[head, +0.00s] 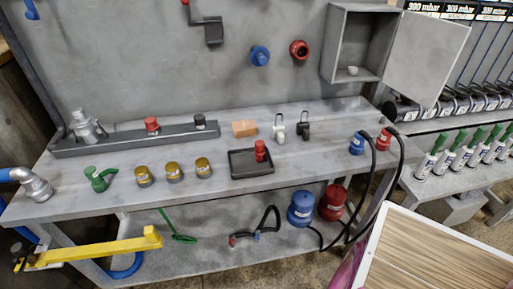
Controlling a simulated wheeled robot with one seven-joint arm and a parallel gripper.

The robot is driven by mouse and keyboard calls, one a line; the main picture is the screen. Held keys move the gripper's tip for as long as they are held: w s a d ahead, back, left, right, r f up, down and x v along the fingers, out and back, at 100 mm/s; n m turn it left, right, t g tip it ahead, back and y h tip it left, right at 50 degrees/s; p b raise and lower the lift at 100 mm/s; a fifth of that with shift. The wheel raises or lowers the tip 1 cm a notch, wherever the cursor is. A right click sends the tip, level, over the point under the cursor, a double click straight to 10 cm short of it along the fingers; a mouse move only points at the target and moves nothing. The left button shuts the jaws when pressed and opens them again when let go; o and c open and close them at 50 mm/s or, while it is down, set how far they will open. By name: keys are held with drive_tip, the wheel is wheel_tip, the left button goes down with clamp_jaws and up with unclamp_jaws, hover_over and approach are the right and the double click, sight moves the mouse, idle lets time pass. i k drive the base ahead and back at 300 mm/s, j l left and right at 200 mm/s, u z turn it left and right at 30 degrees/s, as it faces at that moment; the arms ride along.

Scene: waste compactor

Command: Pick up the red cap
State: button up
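Several red cap-like things show in the head view, and I cannot tell for sure which is the red cap. A small red piece (260,150) stands upright in a dark shallow tray (250,172) on the workbench. Another red piece (151,125) sits on the long grey rail (115,143) at the back of the bench. A round red fitting (299,49) is on the grey wall, right of a blue one (260,55). A red fitting (384,138) with a black hose is at the bench's right end. My gripper is not in view.
Yellow-brown caps (173,172), a green valve (97,178), an orange block (244,128) and two small fittings (290,127) stand on the bench. An open grey cabinet (357,43) hangs above right. A yellow bar (95,249) juts in front at left. The bench's front strip is mostly clear.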

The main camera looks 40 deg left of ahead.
sight(259, 144)
drive_tip(key=u, duration=1.75)
drive_tip(key=k+j+z, duration=0.1)
drive_tip(key=z, duration=0.3)
drive_tip(key=k+j+z, duration=0.1)
drive_tip(key=z, duration=0.3)
drive_tip(key=k+j+z, duration=0.1)
drive_tip(key=z, duration=0.35)
